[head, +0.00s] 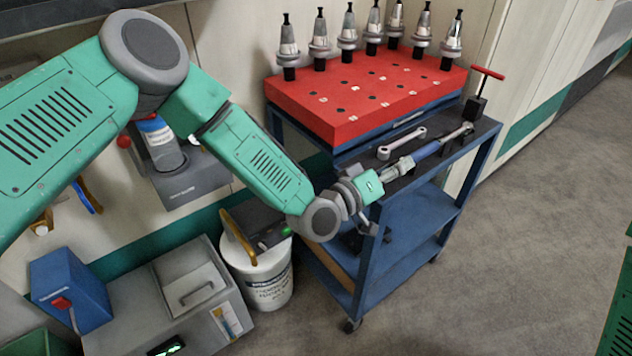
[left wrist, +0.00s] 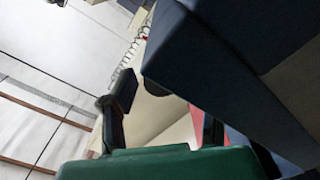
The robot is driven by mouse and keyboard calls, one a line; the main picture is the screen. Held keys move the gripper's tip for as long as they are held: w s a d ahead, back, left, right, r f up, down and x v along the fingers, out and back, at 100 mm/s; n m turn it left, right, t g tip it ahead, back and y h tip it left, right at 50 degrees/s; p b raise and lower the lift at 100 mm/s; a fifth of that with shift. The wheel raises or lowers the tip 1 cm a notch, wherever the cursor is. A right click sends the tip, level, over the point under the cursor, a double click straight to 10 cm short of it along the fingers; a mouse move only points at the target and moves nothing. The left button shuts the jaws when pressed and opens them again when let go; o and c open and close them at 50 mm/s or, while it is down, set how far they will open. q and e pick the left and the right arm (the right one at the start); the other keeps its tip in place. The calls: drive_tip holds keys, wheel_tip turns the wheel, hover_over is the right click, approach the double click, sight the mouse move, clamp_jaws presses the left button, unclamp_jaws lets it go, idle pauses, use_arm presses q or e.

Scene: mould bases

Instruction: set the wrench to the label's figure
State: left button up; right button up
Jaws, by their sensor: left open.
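A torque wrench (head: 428,150) with a blue grip and silver ends lies along the front edge of the blue cart's dark top. My left gripper (head: 378,202) is at the cart's front left corner, close to the wrench's near end; I cannot tell whether they touch. In the left wrist view its two dark fingers (left wrist: 163,108) are apart with nothing clearly between them. No readable figure shows on the wrench or on any label. My right gripper is out of both views.
A combination spanner (head: 402,143) and a dark block with a red T-handle (head: 485,82) share the cart top (head: 357,157). A red rack (head: 345,125) with several tool holders stands behind. A white bucket (head: 262,285) is below my arm.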

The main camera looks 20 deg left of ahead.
use_arm(q)
drive_tip(key=shift+a+f, duration=0.1)
drive_tip(key=shift+f, duration=0.15)
